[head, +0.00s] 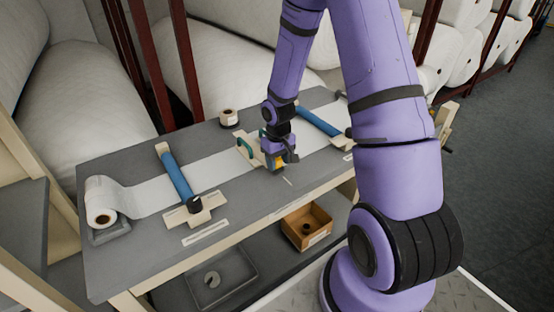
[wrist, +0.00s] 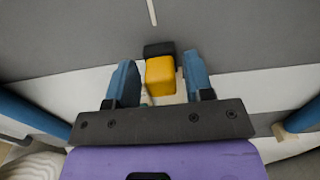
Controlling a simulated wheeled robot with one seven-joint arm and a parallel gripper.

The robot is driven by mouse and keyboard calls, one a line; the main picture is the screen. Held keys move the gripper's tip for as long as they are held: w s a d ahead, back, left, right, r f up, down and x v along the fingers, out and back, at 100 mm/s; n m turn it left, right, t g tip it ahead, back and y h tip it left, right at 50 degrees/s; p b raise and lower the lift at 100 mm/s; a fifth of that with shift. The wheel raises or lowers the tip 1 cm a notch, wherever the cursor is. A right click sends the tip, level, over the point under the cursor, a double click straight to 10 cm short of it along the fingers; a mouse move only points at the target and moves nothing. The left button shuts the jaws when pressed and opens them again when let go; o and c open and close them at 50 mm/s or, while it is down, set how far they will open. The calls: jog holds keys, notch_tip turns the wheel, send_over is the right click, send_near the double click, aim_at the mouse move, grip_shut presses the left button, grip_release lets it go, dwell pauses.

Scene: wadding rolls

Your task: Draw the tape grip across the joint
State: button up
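The tape grip, a yellow block (wrist: 160,76) with a black end, shows between my fingers in the wrist view. It also shows in the head view as a small yellow patch (head: 279,162) under my gripper. My gripper (wrist: 160,82) is open, with one blue finger on each side of the block and a narrow gap at each side. The white wadding strip (head: 135,201) runs along the bench beneath. The joint itself is hidden or too small to tell, near the pale plate with a green handle (head: 243,146), left of my gripper.
Blue rollers lie across the strip at left (head: 174,172) and right (head: 317,122). A wadding roll (head: 100,203) sits at the bench's left end. A small roll (head: 229,117) stands at the back. A brown box (head: 307,227) and grey tray (head: 210,280) are below. The bench front is mostly clear.

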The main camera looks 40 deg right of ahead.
jog(key=shift+o, duration=0.3)
jog(key=shift+w, duration=0.1)
jog(key=shift+r, duration=0.1)
jog(key=shift+w+r, duration=0.1)
jog(key=shift+r, duration=0.1)
notch_tip(320, 180, up, 10)
jog(key=shift+r, duration=0.15)
dwell(0.5)
notch_tip(320, 180, up, 11)
jog(key=t+h, duration=0.1)
send_over(278, 159)
jog(key=s+a, duration=0.3)
jog(key=s, duration=0.1)
jog(key=s+a+r+t, duration=0.2)
jog(key=s+a+r, duration=0.1)
jog(key=s+r, duration=0.4)
jog(key=s+a+r+t+y, duration=0.1)
jog(key=s+a+r+t, duration=0.1)
jog(key=s+r, duration=0.5)
jog(key=s+a, duration=0.1)
jog(key=s, duration=0.4)
jog(key=shift+s+a+r, duration=0.15)
jog(key=shift+s+r, duration=0.1)
jog(key=shift+r, duration=0.15)
